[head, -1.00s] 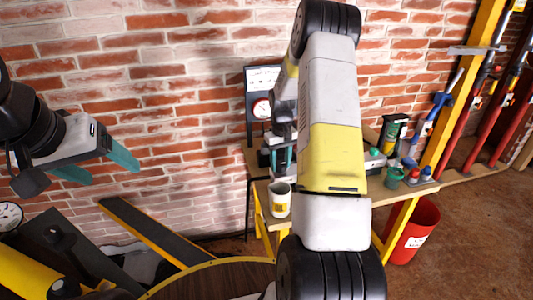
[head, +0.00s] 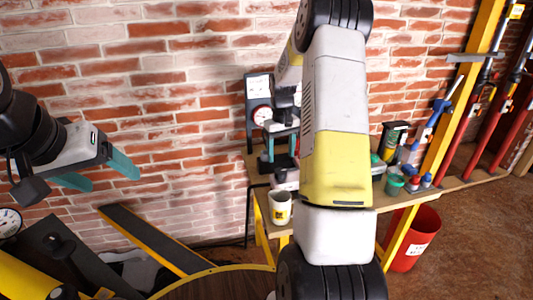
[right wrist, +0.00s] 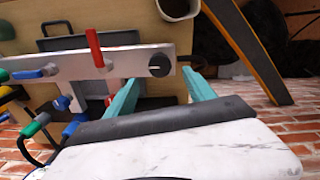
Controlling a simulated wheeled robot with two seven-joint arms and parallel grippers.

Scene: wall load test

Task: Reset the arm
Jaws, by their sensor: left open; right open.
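My right arm stands upright across the middle of the head view and hides part of the workbench (head: 455,186). My right gripper (head: 281,147) is open and empty over the bench by the wall. In the right wrist view its two teal fingers (right wrist: 160,92) are apart, near a silver panel (right wrist: 130,62) with a red lever (right wrist: 95,48), a blue handle (right wrist: 36,73) and a dark round spot. My left gripper (head: 100,174) is open and empty at the left, in front of the brick wall, touching nothing.
A white mug (head: 280,208) stands at the bench's left end. A gauge (head: 261,114) stands behind the right gripper. Small containers, including a green cup (head: 394,185), are right of my arm. A red bucket (head: 414,240) is on the floor. A dark sloping beam (head: 150,240) is lower left.

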